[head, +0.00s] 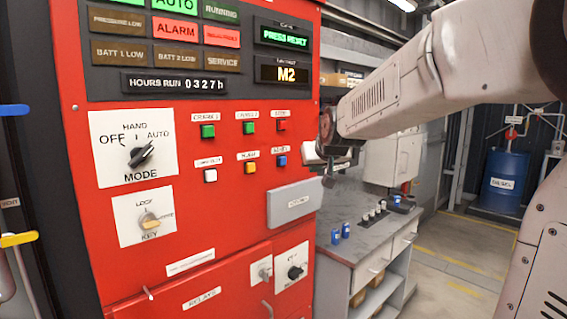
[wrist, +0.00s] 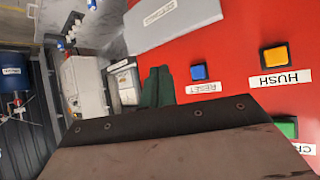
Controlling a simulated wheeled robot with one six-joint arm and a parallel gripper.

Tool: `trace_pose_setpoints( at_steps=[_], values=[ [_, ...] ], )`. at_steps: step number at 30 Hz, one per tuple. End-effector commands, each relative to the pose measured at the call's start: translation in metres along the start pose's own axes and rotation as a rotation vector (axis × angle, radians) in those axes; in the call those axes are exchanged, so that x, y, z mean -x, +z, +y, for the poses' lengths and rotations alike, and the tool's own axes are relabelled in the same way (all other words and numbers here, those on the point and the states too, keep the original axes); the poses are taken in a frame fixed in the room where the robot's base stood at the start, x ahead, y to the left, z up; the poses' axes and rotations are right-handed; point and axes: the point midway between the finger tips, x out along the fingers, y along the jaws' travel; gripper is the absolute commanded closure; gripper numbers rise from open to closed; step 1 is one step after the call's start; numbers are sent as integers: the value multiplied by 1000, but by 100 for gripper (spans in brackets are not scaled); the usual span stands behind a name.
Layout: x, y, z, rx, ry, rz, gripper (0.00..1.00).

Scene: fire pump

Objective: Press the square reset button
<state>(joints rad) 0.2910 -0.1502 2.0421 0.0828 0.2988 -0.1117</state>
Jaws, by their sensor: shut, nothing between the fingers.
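The square reset button is blue and sits at the right end of the lower button row on the red panel (head: 282,160). In the wrist view the blue button (wrist: 199,72) has a RESET label (wrist: 202,88) beside it. My gripper (head: 328,181) is to the right of the button in the head view, at the panel's right edge. In the wrist view my gripper's dark green fingers (wrist: 158,86) are together and empty, just left of the blue button. I see no contact with it; the depth gap is hard to judge.
A yellow HUSH button (wrist: 274,57) is beside the reset button, with a white button (head: 210,175) further left. Green and red buttons (head: 282,125) are above. A grey box (head: 294,204) sticks out below. A workbench (head: 350,241) with small items stands right.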

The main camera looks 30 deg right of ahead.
Motion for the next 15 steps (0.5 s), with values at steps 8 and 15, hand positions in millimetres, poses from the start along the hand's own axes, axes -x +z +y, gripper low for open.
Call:
trace_pose_setpoints(
  at_steps=[8, 15],
  values=[
    [-1, 0, -1, 1, -1, -2, 100],
    [-17, -10, -13, 2, -2, -4, 100]
  ],
)
